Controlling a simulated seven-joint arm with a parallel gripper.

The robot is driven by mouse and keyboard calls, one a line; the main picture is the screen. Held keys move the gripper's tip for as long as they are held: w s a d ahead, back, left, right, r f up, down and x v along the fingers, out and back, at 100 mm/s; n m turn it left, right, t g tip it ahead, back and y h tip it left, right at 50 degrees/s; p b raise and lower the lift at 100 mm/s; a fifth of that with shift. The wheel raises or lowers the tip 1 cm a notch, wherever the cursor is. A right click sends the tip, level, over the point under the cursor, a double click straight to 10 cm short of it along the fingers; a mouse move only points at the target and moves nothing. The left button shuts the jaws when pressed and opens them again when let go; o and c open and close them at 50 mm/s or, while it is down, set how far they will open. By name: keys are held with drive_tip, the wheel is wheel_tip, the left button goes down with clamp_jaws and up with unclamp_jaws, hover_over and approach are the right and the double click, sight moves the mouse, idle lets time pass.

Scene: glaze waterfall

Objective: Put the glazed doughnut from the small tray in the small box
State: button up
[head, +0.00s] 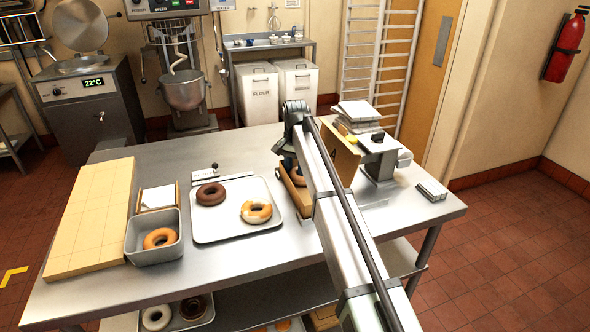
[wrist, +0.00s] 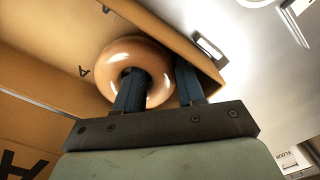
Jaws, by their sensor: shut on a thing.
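My gripper (head: 290,163) is shut on a glazed doughnut (head: 298,178), tan and shiny. In the wrist view one finger of my gripper (wrist: 160,75) passes into the hole of the doughnut (wrist: 110,60) and the other is outside the ring. The small brown box (head: 290,198) is at the doughnut; its walls (wrist: 40,100) surround much of the wrist view. I cannot tell whether the doughnut touches the box floor. My arm hides part of the box. The white tray (head: 240,236) holds a dark doughnut (head: 210,194) and a partly white-glazed doughnut (head: 256,212).
A deep metal pan (head: 155,256) with an orange-brown doughnut (head: 160,238) stands left of the tray, by a tan board (head: 92,220). A tall brown panel (head: 340,150) and a scale-like device (head: 380,165) stand right of my gripper.

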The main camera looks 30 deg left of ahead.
sight(295, 169)
drive_tip(key=o, duration=0.8)
drive_tip(key=shift+f, duration=0.15)
drive_tip(key=shift+c, duration=0.2)
wheel_tip(295, 169, up, 12)
